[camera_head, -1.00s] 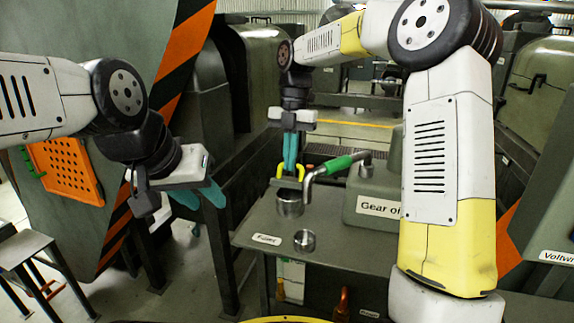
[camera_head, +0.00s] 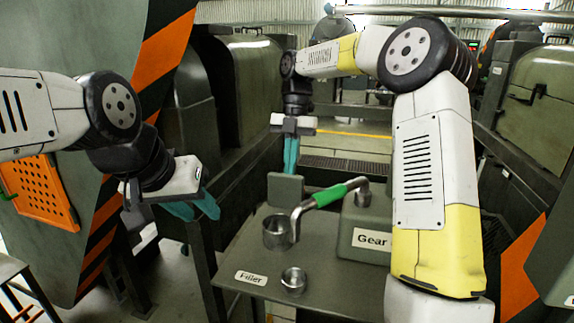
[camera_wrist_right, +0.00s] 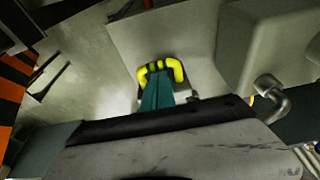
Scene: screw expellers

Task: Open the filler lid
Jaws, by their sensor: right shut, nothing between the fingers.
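The filler lid (camera_head: 285,190) is a grey-green plate standing about upright behind the metal filler neck (camera_head: 276,234), whose top shows uncovered. Its yellow handle (camera_wrist_right: 178,68) shows in the right wrist view and is hidden behind the plate in the head view. My right gripper (camera_head: 290,170) points down behind the lid, its teal fingers shut. In the right wrist view the fingertips (camera_wrist_right: 157,82) are at the handle, inside or against its loop; I cannot tell which. My left gripper (camera_head: 194,208) hangs left of the table with its fingers apart and empty.
A crank with a green grip (camera_head: 328,195) stands close right of the filler neck, on the gear box (camera_head: 366,222). A short metal cup (camera_head: 293,281) and a "Filler" label (camera_head: 251,278) are on the table's front part. A dark post stands left of the table.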

